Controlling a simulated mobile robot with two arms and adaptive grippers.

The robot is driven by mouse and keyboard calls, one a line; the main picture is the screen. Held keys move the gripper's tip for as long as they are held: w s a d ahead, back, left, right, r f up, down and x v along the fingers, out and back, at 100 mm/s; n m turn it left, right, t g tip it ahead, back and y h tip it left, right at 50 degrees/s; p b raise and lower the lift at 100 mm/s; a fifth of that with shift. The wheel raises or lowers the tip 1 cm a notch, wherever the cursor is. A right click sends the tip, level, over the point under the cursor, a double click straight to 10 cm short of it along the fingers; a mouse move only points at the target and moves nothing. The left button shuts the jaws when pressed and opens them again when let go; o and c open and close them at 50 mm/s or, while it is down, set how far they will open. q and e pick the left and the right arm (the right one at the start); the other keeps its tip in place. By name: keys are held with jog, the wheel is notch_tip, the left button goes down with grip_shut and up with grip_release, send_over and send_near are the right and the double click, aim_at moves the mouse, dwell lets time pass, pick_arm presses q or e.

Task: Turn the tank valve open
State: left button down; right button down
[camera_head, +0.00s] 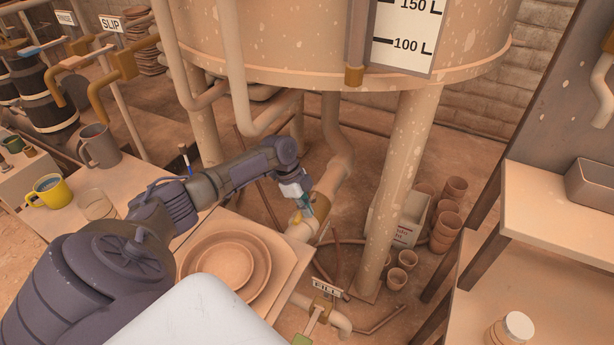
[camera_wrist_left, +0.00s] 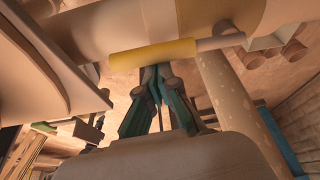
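The tank valve sits on the pipe (camera_head: 332,190) under the big tank (camera_head: 300,45). Its yellow lever handle (camera_wrist_left: 155,55) lies across the upper middle of the left wrist view; its pale stem runs to the right. In the head view the handle is mostly hidden by my gripper. My left gripper (camera_head: 306,208) is at the valve, and its teal fingers (camera_wrist_left: 158,74) come together right at the handle's lower edge. The fingertips are close together; I cannot tell whether they touch the handle or pinch anything. My right gripper is not in view.
A bench with a round clay plate (camera_head: 226,262) lies under my left arm. A FILL sign (camera_head: 326,286) stands on a lower pipe. A tank leg (camera_head: 398,190), a white box (camera_head: 412,220) and several clay pots (camera_head: 447,228) are to the right. A shelf (camera_head: 555,195) stands far right.

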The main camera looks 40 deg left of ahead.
pick_arm(q)
jog(key=shift+a+r, duration=0.1)
jog(key=shift+r, duration=0.05)
jog(key=s+a, duration=0.4)
jog(key=a, duration=0.7)
jog(key=shift+a+r, duration=0.25)
jog(key=shift+r, duration=0.2)
